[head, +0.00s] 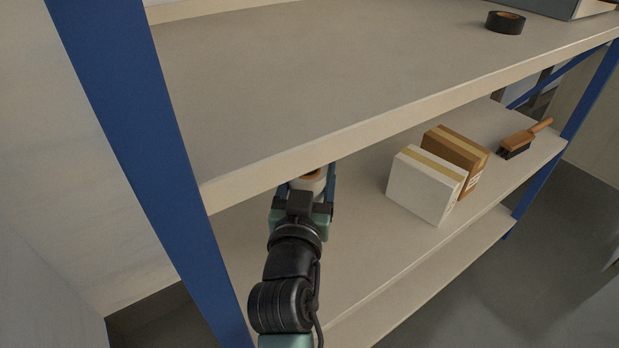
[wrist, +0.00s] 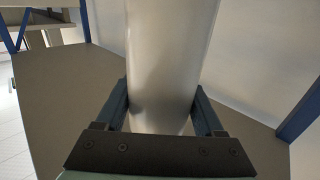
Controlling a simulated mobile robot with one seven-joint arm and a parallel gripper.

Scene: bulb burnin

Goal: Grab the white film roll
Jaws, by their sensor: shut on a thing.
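The white film roll (wrist: 168,60) stands between the two fingers of my gripper (wrist: 164,108) in the wrist view. My gripper is shut on it, with one finger on each side. In the head view the top end of the roll (head: 309,180) shows, with a brown core, between my gripper's fingers (head: 312,184). It is on the middle shelf side, under the front edge of the upper shelf. The upper shelf hides part of the roll, and its lower end is hidden by my gripper.
The upper shelf (head: 300,90) hangs close over my gripper. A white box (head: 424,186) and a brown box (head: 457,150) stand to the right on the middle shelf, with a brush (head: 522,140) beyond. Black tape (head: 505,22) lies above. A blue post (head: 135,130) stands left.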

